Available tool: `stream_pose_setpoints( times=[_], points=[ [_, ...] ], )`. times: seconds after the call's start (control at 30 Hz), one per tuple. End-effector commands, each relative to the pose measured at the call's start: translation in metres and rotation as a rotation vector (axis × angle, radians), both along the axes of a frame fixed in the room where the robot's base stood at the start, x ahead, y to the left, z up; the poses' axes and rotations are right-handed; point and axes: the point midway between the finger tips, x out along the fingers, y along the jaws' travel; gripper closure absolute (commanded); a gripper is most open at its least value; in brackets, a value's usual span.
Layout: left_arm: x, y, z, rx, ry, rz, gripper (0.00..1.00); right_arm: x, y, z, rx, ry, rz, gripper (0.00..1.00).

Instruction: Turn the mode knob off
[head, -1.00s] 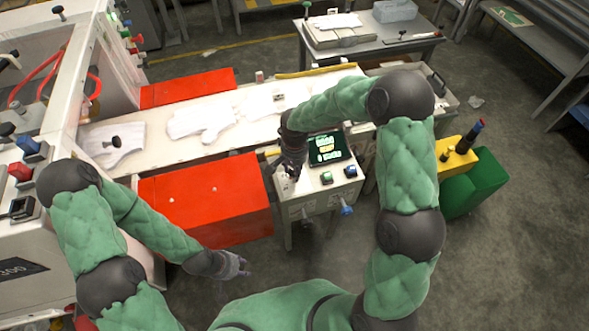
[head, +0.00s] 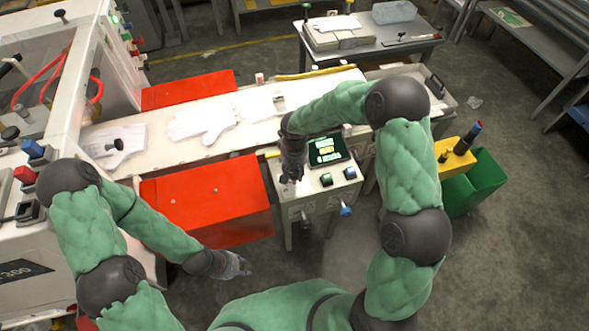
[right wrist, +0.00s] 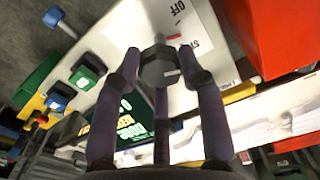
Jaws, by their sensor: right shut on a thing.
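The mode knob is a grey, many-sided knob (right wrist: 158,68) on a white panel in the right wrist view. The printed word OFF (right wrist: 178,8) stands near it, with a small red mark beside the knob and another partly hidden label. My right gripper (right wrist: 160,78) is shut on the knob, its dark fingers around its sides. In the head view my right gripper (head: 291,177) is at the left edge of the control box (head: 312,190) and hides the knob. My left gripper (head: 240,266) hangs low, away from the box; its fingers are too small to read.
The box top also carries a dark display (head: 327,150), a green button (head: 326,179) and a blue button (head: 350,173). A blue knob (head: 345,209) sticks out in front. A conveyor (head: 240,125) with white gloves runs behind; a red panel (head: 205,200) is left, a green bin (head: 478,182) right.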

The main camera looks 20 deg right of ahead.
Motion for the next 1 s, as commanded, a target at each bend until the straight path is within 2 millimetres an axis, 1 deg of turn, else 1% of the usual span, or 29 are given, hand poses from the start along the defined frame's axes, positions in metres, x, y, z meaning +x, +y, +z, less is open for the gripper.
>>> stream_pose_setpoints(
  times=[0.03,0.3,0.5,0.7,1.0],
  points=[
    [0.000,0.000,0.003,0.000,0.000,0.000,0.60,-0.006,0.001,-0.002,-0.001,0.014,0.046,0.92],
    [0.000,0.000,0.013,0.000,0.000,0.000,0.60,-0.006,0.000,-0.003,0.000,0.016,0.285,0.92],
    [0.000,0.000,0.018,0.000,0.000,0.000,0.60,-0.006,0.000,-0.003,0.001,0.016,0.419,0.92],
    [0.000,0.000,0.021,0.000,0.000,0.000,0.60,-0.007,-0.001,-0.004,0.000,0.017,0.506,0.92],
    [0.000,0.000,0.023,0.000,0.000,0.000,0.60,-0.007,-0.001,-0.005,0.000,0.020,0.555,0.92]
  ],
)
